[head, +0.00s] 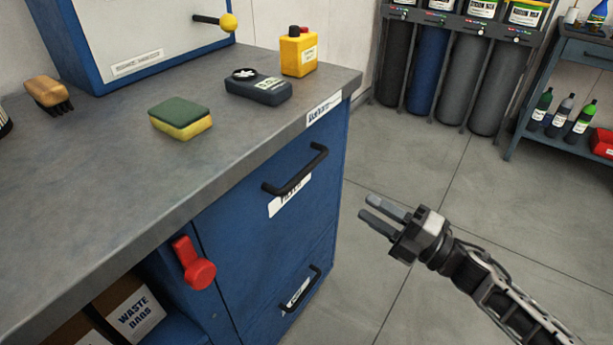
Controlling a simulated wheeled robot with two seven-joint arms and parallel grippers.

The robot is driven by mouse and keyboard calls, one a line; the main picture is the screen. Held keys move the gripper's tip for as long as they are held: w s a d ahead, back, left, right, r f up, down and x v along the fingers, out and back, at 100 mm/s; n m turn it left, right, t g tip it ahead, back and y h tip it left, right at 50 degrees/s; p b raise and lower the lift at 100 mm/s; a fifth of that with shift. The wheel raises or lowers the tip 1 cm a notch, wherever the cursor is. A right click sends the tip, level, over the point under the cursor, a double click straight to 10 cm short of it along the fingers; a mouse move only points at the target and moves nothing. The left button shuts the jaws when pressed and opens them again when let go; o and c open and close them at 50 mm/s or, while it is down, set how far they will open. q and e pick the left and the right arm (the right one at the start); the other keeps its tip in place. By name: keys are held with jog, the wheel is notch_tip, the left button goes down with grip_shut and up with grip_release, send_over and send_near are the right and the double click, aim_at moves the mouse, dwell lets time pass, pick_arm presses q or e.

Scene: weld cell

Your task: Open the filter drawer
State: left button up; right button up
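The blue cabinet under the grey worktop has an upper drawer (241,235) with a black bar handle (296,171) and a white label partly hidden behind that handle. The drawer looks shut, its front flush with the cabinet. A lower drawer with a similar black handle (301,291) sits below and also looks shut. My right gripper (372,212) is to the right of the upper handle, apart from it, over the floor. Its two fingers are spread with nothing between them and point left toward the cabinet. My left gripper is not in view.
On the worktop (110,155) are a sponge (181,118), a dark handheld device (258,87), a yellow bottle (298,54) and a brush (48,93). A red lever (193,265) sticks out left of the drawers. The floor (440,180) right of the cabinet is clear.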

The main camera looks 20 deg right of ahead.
aim_at(307, 167)
jog(key=p+x, duration=0.1)
jog(key=x, duration=1.4)
jog(key=shift+w+a, duration=0.25)
grip_shut()
